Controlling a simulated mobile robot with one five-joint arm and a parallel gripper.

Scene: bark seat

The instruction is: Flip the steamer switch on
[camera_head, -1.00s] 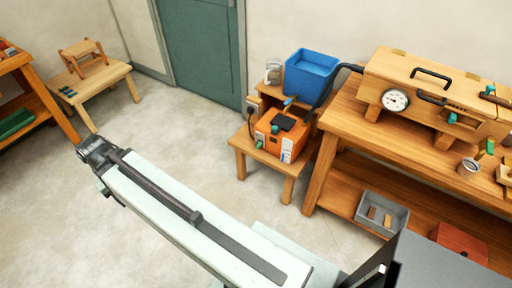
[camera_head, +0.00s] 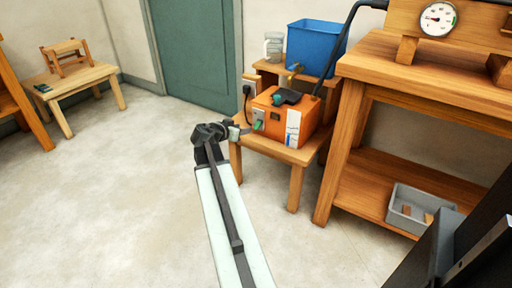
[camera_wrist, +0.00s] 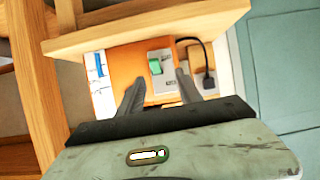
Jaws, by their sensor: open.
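The steamer is an orange box (camera_head: 288,118) on a small wooden stand, with a black hose rising from it. Its green switch (camera_head: 257,125) sits on a pale plate on the front face. The switch also shows in the wrist view (camera_wrist: 156,67), between my fingers and beyond their tips. My gripper (camera_head: 241,131) is just left of and in front of the switch face in the head view. In the wrist view my gripper (camera_wrist: 160,82) is open, with nothing between the fingers. I cannot tell whether a finger touches the plate. The switch's on or off position is unclear.
A black plug and cord (camera_wrist: 208,78) sit right of the switch in the wrist view. A blue bin (camera_head: 315,48) and glass jar (camera_head: 273,46) stand behind the steamer. The workbench (camera_head: 430,80) is at right. Open floor (camera_head: 110,200) lies left.

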